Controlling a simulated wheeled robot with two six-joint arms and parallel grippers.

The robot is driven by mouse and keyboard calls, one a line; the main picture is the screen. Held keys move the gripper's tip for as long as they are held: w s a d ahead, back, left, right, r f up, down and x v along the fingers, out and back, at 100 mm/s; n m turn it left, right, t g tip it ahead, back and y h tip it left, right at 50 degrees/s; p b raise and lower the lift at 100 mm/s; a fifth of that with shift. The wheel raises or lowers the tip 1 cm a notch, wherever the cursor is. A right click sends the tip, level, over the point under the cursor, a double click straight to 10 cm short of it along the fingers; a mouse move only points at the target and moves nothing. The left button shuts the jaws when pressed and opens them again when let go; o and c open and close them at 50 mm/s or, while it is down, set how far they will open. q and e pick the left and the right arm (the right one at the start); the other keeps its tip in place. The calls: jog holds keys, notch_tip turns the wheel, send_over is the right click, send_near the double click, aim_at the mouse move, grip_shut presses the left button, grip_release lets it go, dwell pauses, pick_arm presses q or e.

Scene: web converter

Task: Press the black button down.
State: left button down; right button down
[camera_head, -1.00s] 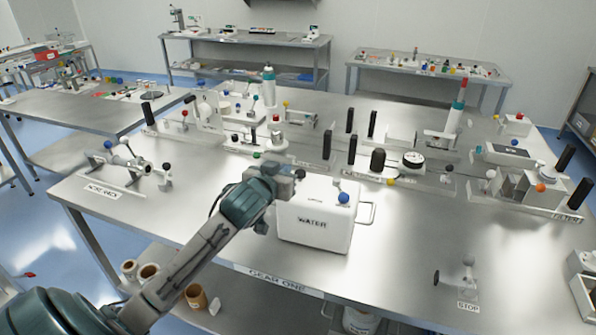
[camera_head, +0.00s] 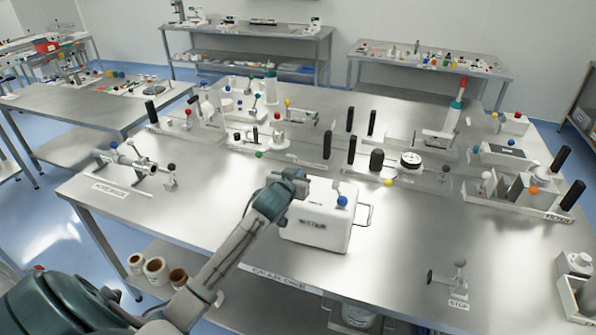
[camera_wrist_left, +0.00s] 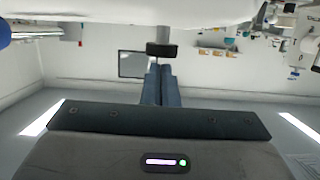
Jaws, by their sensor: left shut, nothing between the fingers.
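In the left wrist view, which is upside down, a black button (camera_wrist_left: 162,49) shows as a dark disc on a short grey stem, by a white surface. My left gripper (camera_wrist_left: 159,72) is shut, with its two fingers together just beside the button's disc; I cannot tell whether they touch. In the head view my left gripper (camera_head: 303,187) is at the back left edge of the white box (camera_head: 315,222) labelled WATER. It hides most of that corner, so the button is not clear there. My right gripper is not in view.
A blue ball knob (camera_head: 342,201) stands on the box top, right of my gripper. Fixtures with black posts (camera_head: 351,149) and a dial (camera_head: 411,159) stand behind the box. A STOP lever (camera_head: 460,282) is at the front right. The table between is mostly clear.

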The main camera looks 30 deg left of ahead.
pick_arm(q)
jog(key=shift+w+f, duration=0.1)
jog(key=shift+f, duration=0.1)
notch_tip(320, 180, down, 2)
jog(key=shift+b, duration=0.7)
jog(key=shift+r, duration=0.1)
